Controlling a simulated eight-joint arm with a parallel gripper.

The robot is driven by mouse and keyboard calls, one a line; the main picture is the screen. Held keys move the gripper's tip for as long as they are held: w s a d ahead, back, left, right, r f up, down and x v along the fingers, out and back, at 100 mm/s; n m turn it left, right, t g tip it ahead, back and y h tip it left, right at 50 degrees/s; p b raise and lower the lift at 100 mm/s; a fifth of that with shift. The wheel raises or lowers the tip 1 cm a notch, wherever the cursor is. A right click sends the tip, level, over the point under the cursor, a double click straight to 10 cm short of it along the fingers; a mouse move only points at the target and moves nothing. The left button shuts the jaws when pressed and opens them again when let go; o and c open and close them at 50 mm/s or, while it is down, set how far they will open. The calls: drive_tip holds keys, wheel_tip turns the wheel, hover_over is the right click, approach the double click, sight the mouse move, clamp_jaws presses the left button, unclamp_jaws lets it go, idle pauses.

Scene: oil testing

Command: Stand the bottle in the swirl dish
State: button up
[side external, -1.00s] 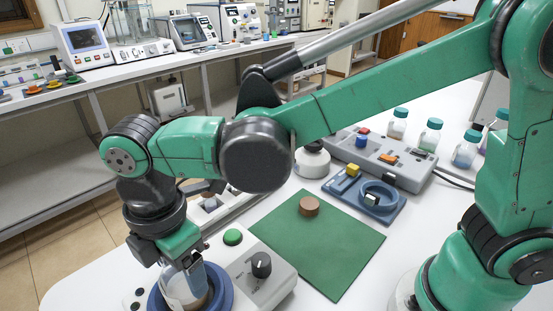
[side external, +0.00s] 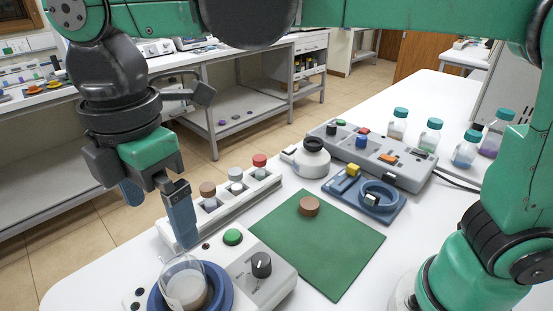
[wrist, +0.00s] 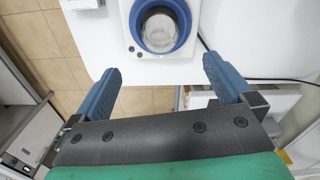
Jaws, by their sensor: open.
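A clear glass bottle (side external: 184,288) with brownish contents at its bottom stands inside the blue ring of the swirl dish (side external: 223,291), at the lower left of the side view. Whether it leans slightly is hard to tell, and the picture edge cuts off its lower part. In the wrist view the bottle (wrist: 160,33) shows within the blue dish ring (wrist: 187,18) at the top. My gripper (side external: 160,224) is open and empty, raised above and left of the bottle, apart from it. Its two blue fingers (wrist: 162,69) are spread wide in the wrist view.
The dish's machine has a green button (side external: 233,237) and a black knob (side external: 261,264). Behind it is a rack (side external: 228,204) with capped vials. A green mat (side external: 318,247) holds a brown cap (side external: 309,206). Several teal-capped bottles stand at the back right.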

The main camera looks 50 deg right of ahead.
drive_tip(key=shift+r, duration=0.85)
drive_tip(key=shift+w+d+r, duration=0.1)
drive_tip(key=shift+d+r, duration=0.05)
drive_tip(key=shift+d, duration=0.1)
drive_tip(key=d+f+m+t, duration=0.3)
drive_tip(key=d+f+m, duration=0.1)
drive_tip(key=d+m, duration=0.6)
drive_tip(key=d+f+m+t, duration=0.4)
drive_tip(key=d+m, duration=0.5)
drive_tip(key=d, duration=0.3)
drive_tip(key=shift+s+d+f+m, duration=0.3)
drive_tip(key=shift+s+f+m, duration=0.15)
drive_tip(key=shift+f, duration=0.1)
